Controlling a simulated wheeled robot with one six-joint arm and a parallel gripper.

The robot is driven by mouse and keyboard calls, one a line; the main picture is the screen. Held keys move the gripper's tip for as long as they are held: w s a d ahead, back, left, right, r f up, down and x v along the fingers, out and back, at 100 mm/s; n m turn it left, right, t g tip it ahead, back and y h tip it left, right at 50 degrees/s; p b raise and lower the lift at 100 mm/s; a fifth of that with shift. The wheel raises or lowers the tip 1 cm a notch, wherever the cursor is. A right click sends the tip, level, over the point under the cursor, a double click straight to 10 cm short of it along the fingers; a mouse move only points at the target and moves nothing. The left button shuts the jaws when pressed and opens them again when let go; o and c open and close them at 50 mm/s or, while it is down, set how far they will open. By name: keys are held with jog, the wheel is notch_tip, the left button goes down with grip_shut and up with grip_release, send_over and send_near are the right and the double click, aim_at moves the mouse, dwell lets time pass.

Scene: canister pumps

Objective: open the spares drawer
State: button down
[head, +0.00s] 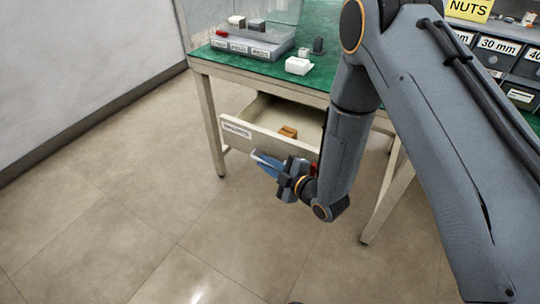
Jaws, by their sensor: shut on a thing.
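The spares drawer (262,142) under the green-topped bench is pulled out, with its inside partly visible from above. Its pale front carries a white label (237,130) too small to read surely. An orange-brown block (288,132) lies inside. My gripper (264,160) is at the drawer's front, low and right of the label, with its jaws shut on the drawer handle. The handle itself is mostly hidden by the fingers. My arm covers the drawer's right end.
The bench (270,66) holds a grey labelled tray (252,48), a white block (298,66) and small dark parts. Labelled bins (497,46) stand at the right. A bench leg (211,125) is left of the drawer. The floor in front is clear.

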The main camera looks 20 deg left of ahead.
jog(key=shift+s, duration=0.15)
jog(key=c, duration=2.1)
grip_release()
jog(key=v, duration=0.7)
jog(key=shift+s+d, duration=0.2)
jog(key=shift+d, duration=0.15)
